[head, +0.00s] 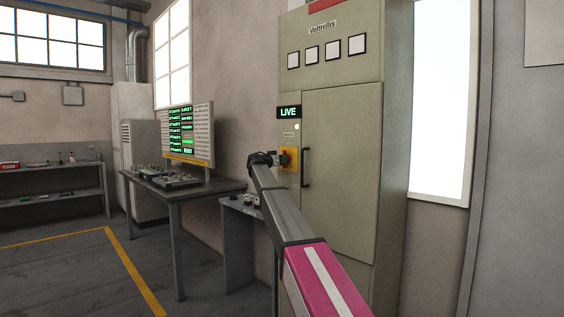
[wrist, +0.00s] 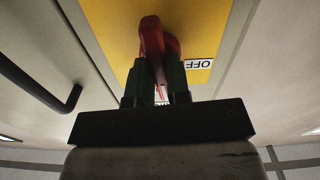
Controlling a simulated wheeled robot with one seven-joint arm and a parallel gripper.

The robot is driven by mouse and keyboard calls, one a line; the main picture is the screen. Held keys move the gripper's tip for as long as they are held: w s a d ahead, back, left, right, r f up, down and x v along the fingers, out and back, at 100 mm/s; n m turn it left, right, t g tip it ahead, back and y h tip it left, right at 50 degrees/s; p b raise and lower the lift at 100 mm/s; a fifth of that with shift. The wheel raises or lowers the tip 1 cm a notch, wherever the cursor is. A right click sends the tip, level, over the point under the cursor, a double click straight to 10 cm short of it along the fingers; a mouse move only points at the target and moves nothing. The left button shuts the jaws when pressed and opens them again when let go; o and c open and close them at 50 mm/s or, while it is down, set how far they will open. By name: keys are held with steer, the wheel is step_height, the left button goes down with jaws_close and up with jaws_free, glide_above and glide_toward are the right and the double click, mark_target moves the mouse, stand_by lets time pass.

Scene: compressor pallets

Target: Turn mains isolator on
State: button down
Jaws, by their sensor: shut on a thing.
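The mains isolator is a red handle on a yellow plate (head: 290,166) on the front of the grey-beige cabinet (head: 340,170). In the wrist view the red handle (wrist: 152,38) sits between the two green-and-black fingers of my gripper (wrist: 159,75), which is shut on it. An "OFF" label (wrist: 199,64) lies on the yellow plate (wrist: 205,25) right of the handle. In the head view my gripper (head: 277,159) is at the plate, and the arm hides part of the cabinet below. A black sign above the plate reads "LIVE" (head: 289,112) in green.
A black door handle (head: 306,168) is right of the plate; it also shows at left in the wrist view (wrist: 72,97). A table (head: 200,189) with a display board (head: 188,135) stands left. A low grey stand (head: 238,225) is beside the cabinet. Floor at left is clear.

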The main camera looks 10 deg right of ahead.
steer(key=shift+m, duration=0.5)
steer(key=c, duration=1.1)
jaws_free()
steer(key=shift+a, duration=0.1)
steer(key=v, duration=1)
steer(key=shift+s+a, duration=0.25)
